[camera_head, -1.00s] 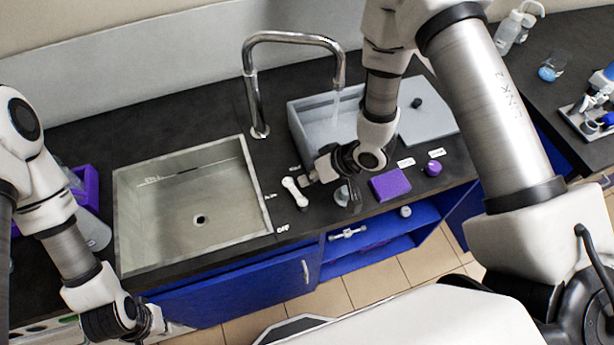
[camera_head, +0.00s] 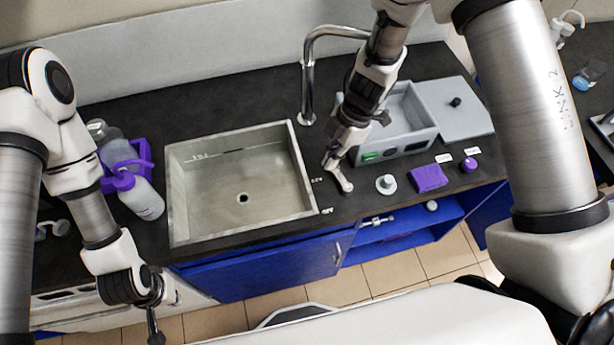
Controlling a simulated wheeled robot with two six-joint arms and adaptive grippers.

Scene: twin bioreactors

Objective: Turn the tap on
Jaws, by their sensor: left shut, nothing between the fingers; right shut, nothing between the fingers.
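The tap (camera_head: 308,85) is a chrome gooseneck behind the sink's back right corner; its spout end is hidden behind my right arm. A small white lever handle (camera_head: 344,182) lies on the counter right of the sink, with two small white labels to its left. My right gripper (camera_head: 330,163) is shut and points down at the lever's far end, partly covering it; I cannot tell whether they touch. My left gripper (camera_head: 154,330) is shut, empty and low in front of the counter, away from the tap.
The steel sink (camera_head: 180,205) is empty. A grey water bath (camera_head: 425,132) stands behind and right of my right gripper. A purple block (camera_head: 429,178), a purple knob (camera_head: 469,165) and a small round white object (camera_head: 386,184) sit along the front edge. A wash bottle (camera_head: 140,195) stands at left.

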